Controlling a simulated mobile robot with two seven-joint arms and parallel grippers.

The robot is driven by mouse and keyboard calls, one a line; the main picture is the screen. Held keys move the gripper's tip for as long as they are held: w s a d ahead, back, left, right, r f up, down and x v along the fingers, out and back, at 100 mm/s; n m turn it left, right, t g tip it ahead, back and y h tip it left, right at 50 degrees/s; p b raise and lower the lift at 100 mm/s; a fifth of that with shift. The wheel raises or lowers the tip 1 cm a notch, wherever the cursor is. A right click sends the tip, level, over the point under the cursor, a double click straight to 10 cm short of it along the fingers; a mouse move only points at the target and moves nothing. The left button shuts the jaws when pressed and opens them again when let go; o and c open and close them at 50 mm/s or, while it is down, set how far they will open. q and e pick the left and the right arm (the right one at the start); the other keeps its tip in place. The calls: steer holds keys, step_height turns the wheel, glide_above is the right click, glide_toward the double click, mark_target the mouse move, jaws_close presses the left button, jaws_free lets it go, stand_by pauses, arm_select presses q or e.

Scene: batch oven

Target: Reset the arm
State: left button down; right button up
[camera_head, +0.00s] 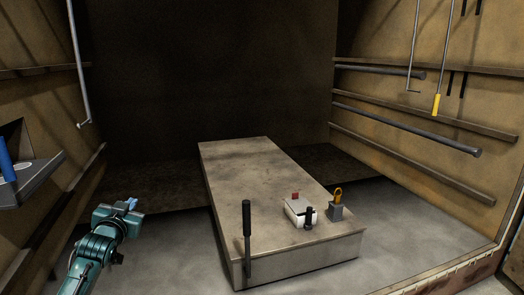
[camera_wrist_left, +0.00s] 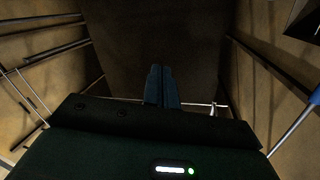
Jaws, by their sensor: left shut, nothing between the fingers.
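My left arm comes in from the lower left of the head view. Its gripper (camera_head: 131,204) is raised at the left of the long bench, apart from it, and holds nothing. In the left wrist view the two dark fingers (camera_wrist_left: 162,87) lie side by side, closed together, pointing toward the dark back wall. Nothing shows between them. My right gripper is not seen in either view.
A shelf with a blue cylinder (camera_head: 6,160) is at left. Rails (camera_head: 400,128) line the right wall.

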arm_select(q)
steer(key=s+d+f+m+g+h, duration=0.1)
steer(key=s+d+f+g+h, duration=0.1)
steer(key=s+d+f, duration=0.7)
steer(key=s+d+f+m+g+h, duration=0.15)
steer(key=s+d+f, duration=0.25)
steer(key=s+f, duration=0.7)
steer(key=s+d+f+n+g+h, duration=0.1)
steer(key=s+d+f, duration=0.2)
steer(key=s, duration=0.6)
steer(key=s+d+f+n+g, duration=0.1)
steer(key=s+d, duration=0.4)
steer(key=s, duration=0.5)
steer(key=shift+s+f+g+h, duration=0.15)
steer(key=shift+f+g+h, duration=0.3)
steer(key=shift+f, duration=0.45)
steer(key=shift+d, duration=0.1)
